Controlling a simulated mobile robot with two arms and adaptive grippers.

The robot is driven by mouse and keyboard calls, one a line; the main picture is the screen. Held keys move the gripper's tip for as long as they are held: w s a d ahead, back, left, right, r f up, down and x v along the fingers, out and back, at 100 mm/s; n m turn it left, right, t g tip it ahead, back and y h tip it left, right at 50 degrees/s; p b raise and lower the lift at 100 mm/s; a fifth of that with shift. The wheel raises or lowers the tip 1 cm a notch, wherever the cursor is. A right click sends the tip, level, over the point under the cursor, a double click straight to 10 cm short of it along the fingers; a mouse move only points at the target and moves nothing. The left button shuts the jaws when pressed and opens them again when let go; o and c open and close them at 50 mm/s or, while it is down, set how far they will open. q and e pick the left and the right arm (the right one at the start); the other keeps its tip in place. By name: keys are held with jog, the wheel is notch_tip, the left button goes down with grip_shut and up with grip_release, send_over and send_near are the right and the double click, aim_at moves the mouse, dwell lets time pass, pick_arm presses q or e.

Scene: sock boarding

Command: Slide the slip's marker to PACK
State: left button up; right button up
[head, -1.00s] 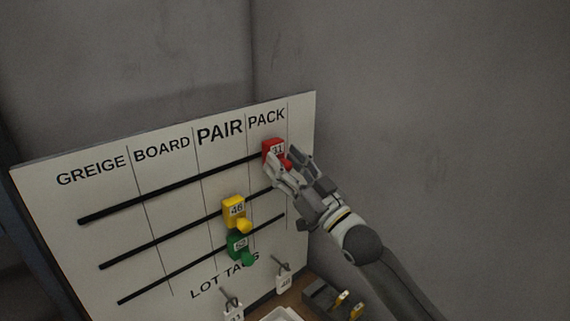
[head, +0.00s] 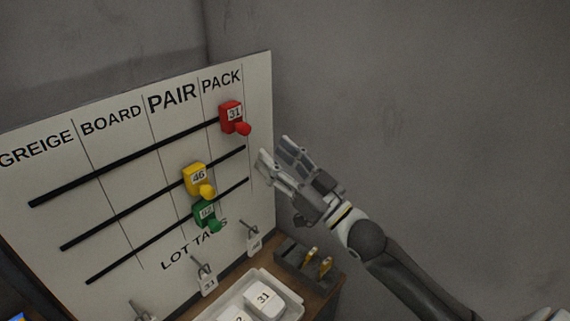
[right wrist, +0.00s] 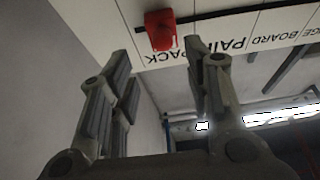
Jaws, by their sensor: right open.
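The red marker (head: 231,116), numbered 31, sits on the top black rail of the white board (head: 110,112), in the PACK column. It also shows in the right wrist view (right wrist: 161,30), beyond the fingertips. The yellow marker (head: 195,178), numbered 46, and the green marker (head: 205,213) sit on the lower two rails, in the PAIR column. My right gripper (head: 274,152) is open and empty, to the right of the red marker and apart from it. Its two fingers show spread in the right wrist view (right wrist: 158,62). My left gripper is not in view.
Tags hang on hooks under LOT TAGS, one of them at the lower middle (head: 208,282). A white tray (head: 296,308) with numbered tags stands on the wooden shelf. A dark holder (head: 293,254) with brass pieces is beside it. Grey walls stand behind; the right side is clear.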

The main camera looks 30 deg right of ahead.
jog(key=shift+v, duration=1.05)
